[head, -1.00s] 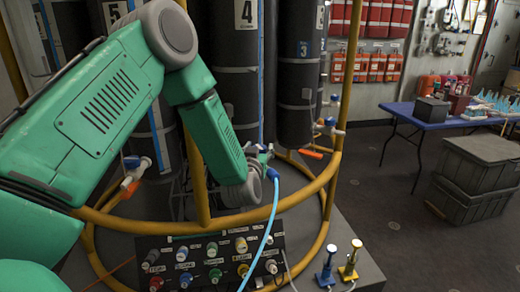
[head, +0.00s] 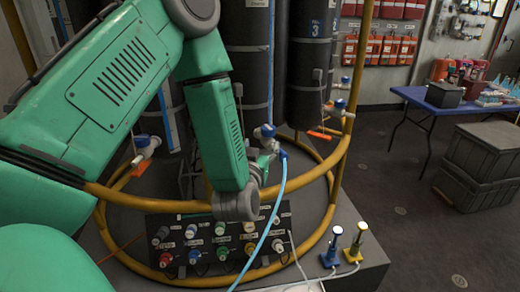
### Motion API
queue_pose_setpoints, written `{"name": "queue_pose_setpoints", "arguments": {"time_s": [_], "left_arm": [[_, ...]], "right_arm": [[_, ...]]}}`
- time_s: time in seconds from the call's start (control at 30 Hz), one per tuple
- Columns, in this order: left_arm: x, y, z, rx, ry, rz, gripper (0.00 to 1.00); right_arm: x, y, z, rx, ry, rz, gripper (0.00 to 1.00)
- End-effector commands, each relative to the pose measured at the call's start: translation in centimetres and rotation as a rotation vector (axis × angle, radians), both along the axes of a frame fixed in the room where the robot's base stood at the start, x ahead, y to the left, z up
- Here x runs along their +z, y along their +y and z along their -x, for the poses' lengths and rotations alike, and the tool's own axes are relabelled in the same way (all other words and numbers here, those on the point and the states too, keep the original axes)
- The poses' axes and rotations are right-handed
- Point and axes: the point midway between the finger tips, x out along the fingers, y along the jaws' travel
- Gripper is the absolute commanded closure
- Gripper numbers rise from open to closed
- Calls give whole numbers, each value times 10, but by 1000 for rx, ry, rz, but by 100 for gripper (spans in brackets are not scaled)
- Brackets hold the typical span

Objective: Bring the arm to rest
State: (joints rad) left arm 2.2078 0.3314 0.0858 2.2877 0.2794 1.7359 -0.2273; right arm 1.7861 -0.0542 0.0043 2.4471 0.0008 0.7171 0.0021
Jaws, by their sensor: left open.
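My left arm (head: 215,130) is green and comes in from the left, bent down at the elbow. Its round grey wrist (head: 237,203) hangs just above the back of the connector panel. My left gripper (head: 262,162) is small and partly hidden in this view, open, beside the blue end of a light blue hose (head: 276,205). I cannot tell whether it touches the hose end. The hose runs down in front of the panel. My right gripper is not in view.
A yellow ring rail (head: 309,174) curves around dark cylinders (head: 313,90). A panel with several coloured connectors (head: 222,262) stands low in front. Blue (head: 332,249) and yellow (head: 355,246) posts are to its right. A blue table (head: 415,95) and grey crates (head: 482,168) stand at right.

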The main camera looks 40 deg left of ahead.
Motion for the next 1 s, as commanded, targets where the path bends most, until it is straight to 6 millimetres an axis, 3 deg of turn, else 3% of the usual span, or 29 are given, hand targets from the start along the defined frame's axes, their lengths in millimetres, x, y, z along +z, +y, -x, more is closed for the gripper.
{"name": "queue_pose_setpoints", "arguments": {"time_s": [0.2, 0.77, 0.87, 0.97, 1.0], "left_arm": [[0, -5, 11, 0, 0, 1, 42], [-4, -7, 11, -5, 10, 3, 42], [-27, -16, 13, -43, 74, 23, 42], [-76, -36, 23, -120, 215, 66, 42], [-102, -46, 31, -155, 292, 90, 42]], "right_arm": [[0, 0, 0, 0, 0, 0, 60], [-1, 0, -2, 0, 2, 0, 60], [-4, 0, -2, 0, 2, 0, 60], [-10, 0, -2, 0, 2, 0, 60], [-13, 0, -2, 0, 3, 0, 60]]}}
